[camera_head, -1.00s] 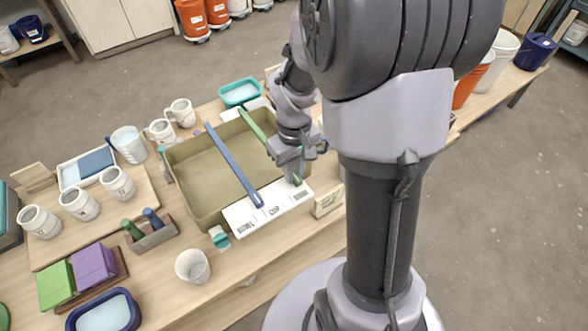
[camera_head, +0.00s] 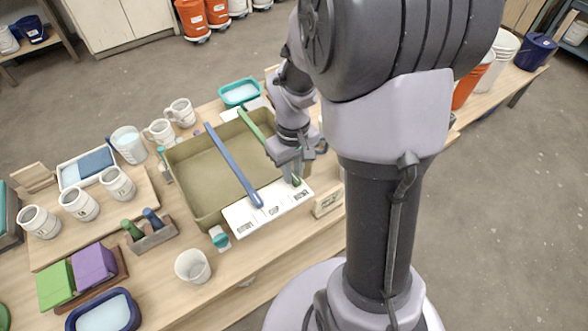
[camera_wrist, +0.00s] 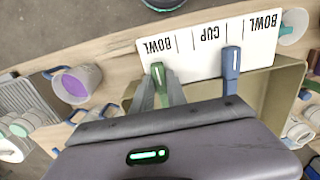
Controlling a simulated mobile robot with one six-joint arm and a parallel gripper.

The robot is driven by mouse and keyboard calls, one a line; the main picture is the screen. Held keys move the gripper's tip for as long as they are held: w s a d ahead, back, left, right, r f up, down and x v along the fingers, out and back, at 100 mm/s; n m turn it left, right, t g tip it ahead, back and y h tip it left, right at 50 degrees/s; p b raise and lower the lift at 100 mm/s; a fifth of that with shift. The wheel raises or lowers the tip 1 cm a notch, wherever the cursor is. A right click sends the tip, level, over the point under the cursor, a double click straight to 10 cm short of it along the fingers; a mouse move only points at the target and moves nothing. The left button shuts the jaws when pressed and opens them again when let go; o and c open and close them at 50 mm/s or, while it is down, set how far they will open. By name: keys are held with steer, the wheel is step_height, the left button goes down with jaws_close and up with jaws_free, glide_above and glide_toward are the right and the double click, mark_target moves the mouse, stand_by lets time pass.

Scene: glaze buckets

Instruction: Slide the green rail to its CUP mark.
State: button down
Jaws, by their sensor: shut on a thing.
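The green rail (camera_head: 252,125) lies across the olive basin (camera_head: 195,180), with its near end by the white label strip (camera_head: 268,208). My gripper (camera_wrist: 160,91) is shut on the green rail near that end, its fingers either side of it. In the wrist view the strip reads BOWL, CUP, BOWL, and the green rail's tip (camera_wrist: 158,72) is beside the left-hand BOWL label, apart from CUP. The blue rail (camera_head: 232,165) also spans the basin. Its tip (camera_wrist: 231,62) is between the CUP label and the right-hand BOWL label.
Several white mugs (camera_head: 118,182) stand left of the basin on a wooden board. A small caddy (camera_head: 150,235) with green and blue handles and a white cup (camera_head: 192,266) stand in front. A teal tub (camera_head: 238,92) is behind the basin. The basin between the rails is empty.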

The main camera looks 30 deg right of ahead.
mark_target(273, 192)
steer(key=a, duration=0.6)
steer(key=shift+s, duration=0.1)
steer(key=c, duration=1.3)
jaws_free()
steer(key=shift+r, duration=0.1)
step_height(273, 192, up, 17)
steer(key=p, duration=0.6)
steer(key=shift+r, duration=0.1)
